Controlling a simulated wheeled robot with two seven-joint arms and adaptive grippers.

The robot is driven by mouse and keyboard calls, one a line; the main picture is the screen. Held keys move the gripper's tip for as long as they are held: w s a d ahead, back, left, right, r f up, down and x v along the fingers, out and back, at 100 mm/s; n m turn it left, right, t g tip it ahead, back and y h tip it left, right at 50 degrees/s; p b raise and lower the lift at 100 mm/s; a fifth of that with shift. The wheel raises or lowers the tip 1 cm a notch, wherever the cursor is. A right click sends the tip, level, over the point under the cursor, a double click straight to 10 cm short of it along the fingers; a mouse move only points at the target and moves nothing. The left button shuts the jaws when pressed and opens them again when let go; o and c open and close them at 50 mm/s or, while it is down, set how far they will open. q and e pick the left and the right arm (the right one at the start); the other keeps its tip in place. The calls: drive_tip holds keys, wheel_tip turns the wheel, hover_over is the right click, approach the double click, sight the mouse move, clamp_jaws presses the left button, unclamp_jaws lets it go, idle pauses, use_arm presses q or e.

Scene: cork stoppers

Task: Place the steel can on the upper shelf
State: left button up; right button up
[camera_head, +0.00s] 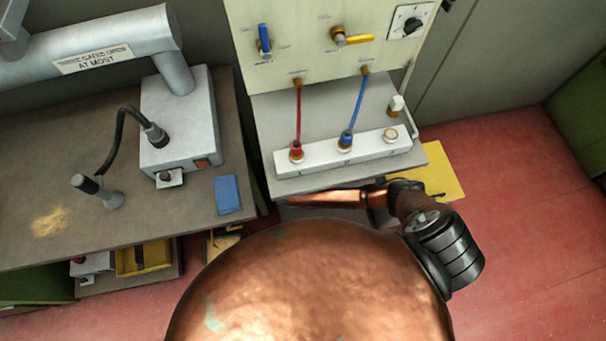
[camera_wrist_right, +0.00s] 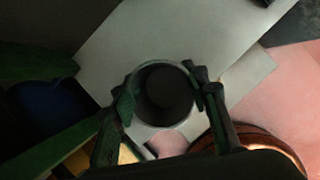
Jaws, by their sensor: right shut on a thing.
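The steel can (camera_wrist_right: 165,94) shows in the right wrist view as a dark round open mouth with a thin pale rim. My right gripper (camera_wrist_right: 163,90) has its dark green fingers on both sides of it and is shut on it. Pale grey flat surface (camera_wrist_right: 125,45) lies behind the can in that view; whether the can touches it I cannot tell. In the head view a grey shelf (camera_head: 425,155) juts out below a cream panel; I cannot tell whether it is the upper shelf. There the can and right gripper are hidden around my copper arm. My left gripper is out of view.
A white strip (camera_head: 365,153) with hose fittings stands on the grey shelf; red and blue hoses rise to the panel (camera_head: 300,40). A brown bench (camera_head: 100,215) at left bears a grey box (camera_head: 180,120) and blue block (camera_head: 228,194). Red floor at right is clear.

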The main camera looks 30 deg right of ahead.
drive_tip(key=shift+w+d, duration=0.75)
drive_tip(key=shift+f, duration=0.2)
drive_tip(key=shift+o, duration=0.2)
wheel_tip(320, 180, down, 3)
drive_tip(key=shift+f+b, duration=0.2)
drive_tip(key=shift+b, duration=0.75)
drive_tip(key=shift+r, duration=0.15)
drive_tip(key=shift+c, duration=0.2)
drive_tip(key=o, duration=1.2)
drive_tip(key=shift+c, duration=0.2)
